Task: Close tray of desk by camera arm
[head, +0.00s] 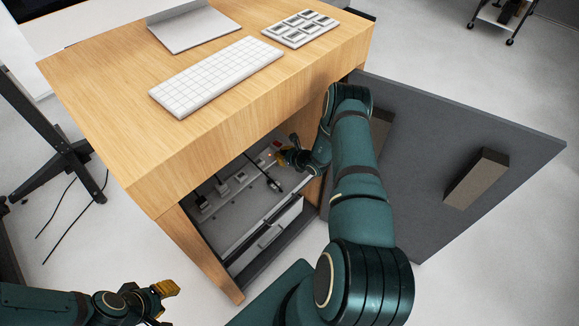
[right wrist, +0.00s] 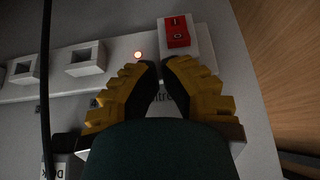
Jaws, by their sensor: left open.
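The wooden desk (head: 225,125) has an open front, and inside it a grey tray (head: 232,215) carries white blocks and has rails along its near side. My right gripper (head: 284,157) reaches into the opening over the tray's far right part. In the right wrist view its yellow-and-black fingertips (right wrist: 160,68) come nearly together, with nothing seen between them. My left gripper (head: 165,298) is open and empty at the bottom left, apart from the desk. My right arm hides part of the opening.
A large dark grey door panel (head: 500,125) stands swung open on the right, with a block-shaped handle (head: 477,178). A keyboard (head: 215,75) and a keypad (head: 300,28) lie on the desktop. A black stand (head: 65,150) with cables is at left.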

